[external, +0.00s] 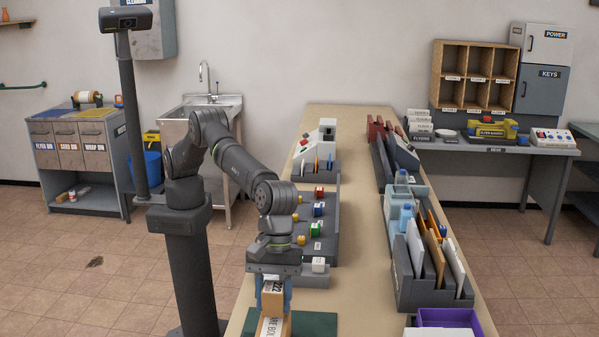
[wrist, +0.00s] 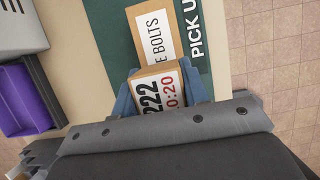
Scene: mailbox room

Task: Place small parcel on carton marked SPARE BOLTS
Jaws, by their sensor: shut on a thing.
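My gripper (wrist: 170,88) is shut on the small parcel (wrist: 160,92), a brown box with a white label reading "222" and red digits. In the external view the parcel (external: 273,300) hangs between the blue fingers, label partly hidden. The carton (wrist: 137,22), brown with a white label ending "E BOLTS", lies on the green mat (wrist: 103,30) marked "PICK U...". In the external view the carton (external: 285,327) shows at the bottom edge, right below the parcel. The parcel overlaps the carton's near end in the wrist view; I cannot tell whether they touch.
A purple bin (wrist: 22,102) stands left of the mat in the wrist view. A dark rack with coloured knobs (external: 320,225) stands just behind my gripper on the table (external: 352,215). Grey file holders with envelopes (external: 420,270) line the table's right side.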

